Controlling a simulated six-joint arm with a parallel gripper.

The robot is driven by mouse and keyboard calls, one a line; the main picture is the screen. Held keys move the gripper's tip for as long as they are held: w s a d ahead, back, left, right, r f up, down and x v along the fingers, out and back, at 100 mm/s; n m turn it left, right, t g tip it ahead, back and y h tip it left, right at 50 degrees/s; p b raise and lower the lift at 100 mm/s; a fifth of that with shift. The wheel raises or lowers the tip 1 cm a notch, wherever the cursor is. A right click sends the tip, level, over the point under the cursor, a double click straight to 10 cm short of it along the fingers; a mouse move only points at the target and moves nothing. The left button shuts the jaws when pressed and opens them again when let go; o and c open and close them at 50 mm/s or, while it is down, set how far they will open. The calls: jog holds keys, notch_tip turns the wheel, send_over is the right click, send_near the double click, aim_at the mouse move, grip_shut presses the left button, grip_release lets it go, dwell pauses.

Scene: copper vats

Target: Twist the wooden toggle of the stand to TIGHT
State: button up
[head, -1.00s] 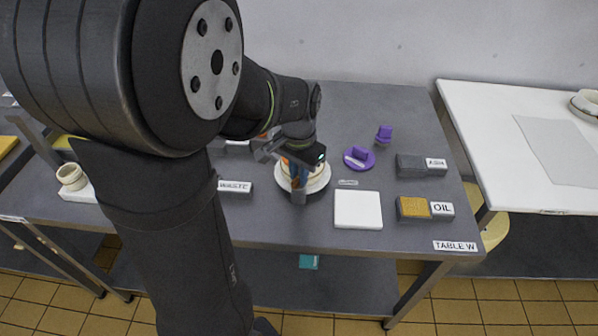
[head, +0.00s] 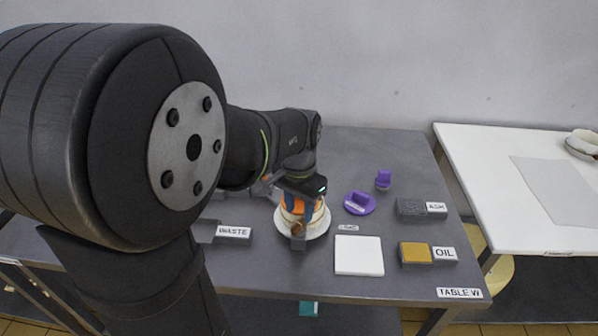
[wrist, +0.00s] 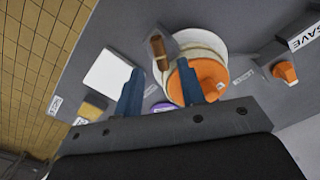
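The stand (head: 318,231) is a round white piece with an orange top on the dark table. Its wooden toggle (head: 297,228) is a small brown piece on a grey block at the front. In the wrist view the toggle (wrist: 158,48) shows clearly on its grey plate, beyond my fingertips. My gripper (wrist: 160,86) has two blue fingers spread apart, with nothing held between them. The right finger overlaps the orange disc (wrist: 207,78) in the picture. In the head view my gripper (head: 299,207) is at the stand and partly hides it. I cannot read any mark for TIGHT.
A white square pad (head: 358,256) lies right of the stand, with a purple dish (head: 360,203) behind it. OIL (head: 428,253) and ASH (head: 420,208) blocks stand farther right. A WASTE block (head: 233,232) is to the left. An orange knob (wrist: 285,71) shows in the wrist view.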

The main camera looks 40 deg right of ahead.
aim_at(299, 223)
notch_tip(299, 223, up, 13)
jog(key=shift+r, duration=0.2)
jog(key=shift+f, duration=0.1)
dwell(0.5)
notch_tip(299, 223, down, 17)
jog(key=shift+f, duration=0.15)
dwell(0.4)
